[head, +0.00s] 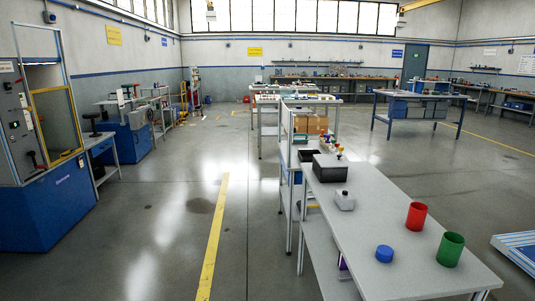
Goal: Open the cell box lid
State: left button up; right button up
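A dark box with a grey top (330,168) stands near the far end of the grey table at the right; it may be the cell box. Its top looks closed, but it is small in the view and I cannot make out a lid edge or handle. Neither of my grippers is in view.
The grey table (385,225) also holds a small grey-white container (344,200), a blue round piece (384,254), a red cup (416,216) and a green cup (450,249). A blue machine (48,213) stands at the left. The floor between is clear, with a yellow line (213,238).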

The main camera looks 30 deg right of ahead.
aim_at(325, 160)
jog(key=i+z, duration=0.2)
jog(key=i, duration=0.3)
jog(key=i+j+z, duration=0.2)
jog(key=i, duration=0.35)
jog(key=i+z, duration=0.25)
jog(key=i, duration=0.25)
